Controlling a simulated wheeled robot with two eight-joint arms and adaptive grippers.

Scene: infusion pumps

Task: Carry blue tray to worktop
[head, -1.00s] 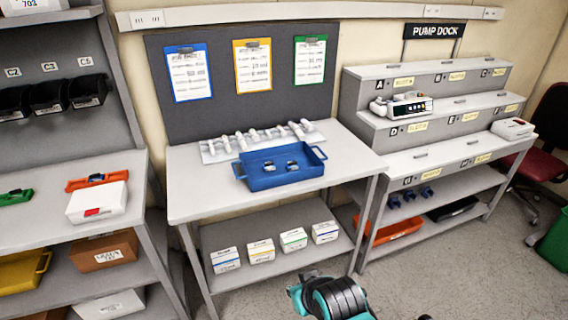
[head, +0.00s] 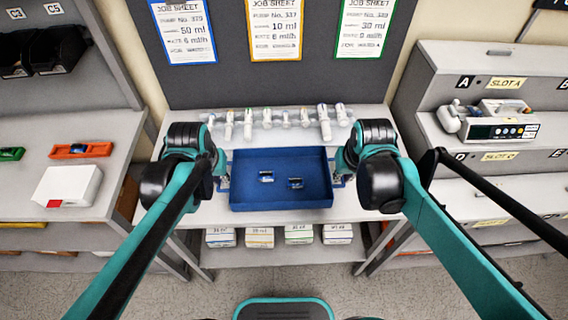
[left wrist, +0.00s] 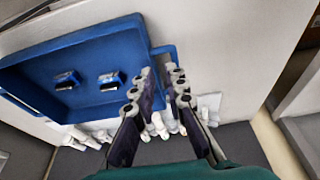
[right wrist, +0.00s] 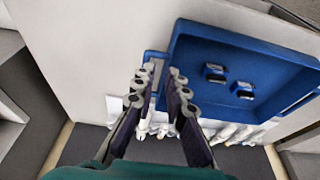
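The blue tray (head: 281,199) sits on the grey worktop of the middle bench (head: 370,125), with two small dark-and-blue items (head: 266,176) inside. It has a loop handle at each end. My left gripper (head: 223,180) is at the left handle, and my right gripper (head: 340,178) is at the right handle. In the left wrist view, the left gripper's fingers (left wrist: 162,72) are apart, with the tray handle (left wrist: 166,50) just beyond the tips. In the right wrist view, the right gripper's fingers (right wrist: 162,72) are also apart near the other handle (right wrist: 153,58). Neither clearly grips it.
Several syringes (head: 285,118) lie in a row behind the tray. Boxes (head: 299,234) stand on the shelf below. A white box (head: 67,186) is on the left bench. The pump dock with a pump (head: 492,124) stands at the right.

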